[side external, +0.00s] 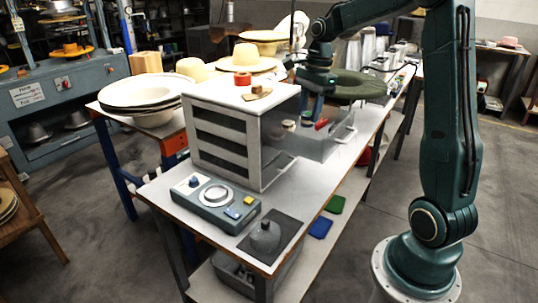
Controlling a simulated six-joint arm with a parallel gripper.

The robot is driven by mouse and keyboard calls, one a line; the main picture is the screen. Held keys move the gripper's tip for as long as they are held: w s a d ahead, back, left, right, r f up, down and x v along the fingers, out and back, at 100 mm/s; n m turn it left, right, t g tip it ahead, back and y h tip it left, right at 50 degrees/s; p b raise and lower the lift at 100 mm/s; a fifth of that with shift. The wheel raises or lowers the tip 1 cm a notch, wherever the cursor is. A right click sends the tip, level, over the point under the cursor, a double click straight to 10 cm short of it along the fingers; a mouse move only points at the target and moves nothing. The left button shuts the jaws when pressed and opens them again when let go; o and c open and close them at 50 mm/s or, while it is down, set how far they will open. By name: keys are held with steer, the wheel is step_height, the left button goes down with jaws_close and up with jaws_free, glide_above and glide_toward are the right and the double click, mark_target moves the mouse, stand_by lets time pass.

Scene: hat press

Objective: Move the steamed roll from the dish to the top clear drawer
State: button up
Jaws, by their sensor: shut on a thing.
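My gripper (318,112) points down over the open clear drawer (322,150), which sticks out from the right side of the grey cabinet (222,135) near its top. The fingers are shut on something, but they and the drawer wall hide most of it. A small red thing (321,124) shows right at the fingertips; I cannot tell whether it is held or lies in the drawer. A small round thing (289,125) is in the drawer by the cabinet. I cannot make out the steamed roll or its dish for certain.
A large green hat shape (350,85) lies behind the drawer. A grey control box (216,201) and a dark mat (284,226) with a grey weight (265,236) are in front. Free tabletop lies between.

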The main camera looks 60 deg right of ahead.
steer(key=shift+f, duration=1.05)
steer(key=shift+f, duration=0.1)
steer(key=shift+f, duration=1.9)
steer(key=shift+f, duration=0.1)
steer(key=o, duration=1)
steer(key=r, duration=0.4)
steer(key=d+r, duration=0.1)
steer(key=r, duration=0.6)
steer(key=shift+s+d+r, duration=0.3)
steer(key=shift+r, duration=0.3)
